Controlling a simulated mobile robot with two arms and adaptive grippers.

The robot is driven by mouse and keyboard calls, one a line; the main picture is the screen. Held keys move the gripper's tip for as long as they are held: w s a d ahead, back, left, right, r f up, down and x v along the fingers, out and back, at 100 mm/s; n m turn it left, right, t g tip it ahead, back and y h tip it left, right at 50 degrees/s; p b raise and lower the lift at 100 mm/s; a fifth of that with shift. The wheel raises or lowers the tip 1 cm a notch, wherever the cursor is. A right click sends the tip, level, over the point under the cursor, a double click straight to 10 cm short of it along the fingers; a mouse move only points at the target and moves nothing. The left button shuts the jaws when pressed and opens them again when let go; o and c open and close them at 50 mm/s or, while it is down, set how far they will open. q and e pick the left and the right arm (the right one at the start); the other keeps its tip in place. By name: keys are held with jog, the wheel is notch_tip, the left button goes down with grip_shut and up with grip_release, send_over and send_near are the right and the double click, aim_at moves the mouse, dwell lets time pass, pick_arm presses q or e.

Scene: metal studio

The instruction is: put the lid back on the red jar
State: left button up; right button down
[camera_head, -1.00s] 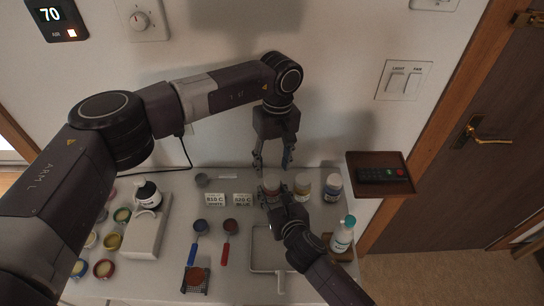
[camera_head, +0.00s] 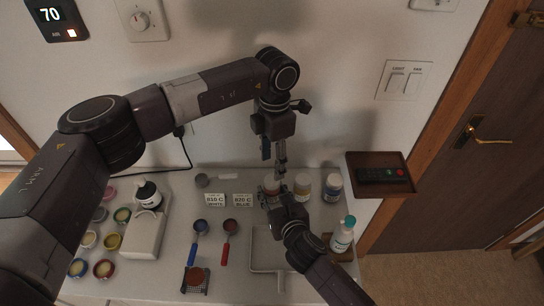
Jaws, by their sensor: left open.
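The red jar (camera_head: 272,182) stands at the left end of a row of jars near the wall, with a pale top. My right gripper (camera_head: 271,195) reaches in from the front, its fingers around the jar and hiding much of it. My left gripper (camera_head: 274,155) points down just above the red jar, open, with nothing visible between its fingers. I cannot tell whether the pale top is a lid, and I see no separate lid that is clearly the jar's.
A wall shelf (camera_head: 381,188) holds a remote. Small pots sit at left.

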aim_at(272, 180)
pick_arm(q)
jog(key=n, duration=0.6)
jog(key=shift+r, duration=0.25)
jog(key=n, duration=0.6)
jog(key=shift+w+r+n, duration=0.1)
jog(key=shift+r+n, duration=0.2)
jog(key=shift+f, duration=0.1)
jog(key=shift+f, duration=3.9)
jog(key=shift+c, duration=0.2)
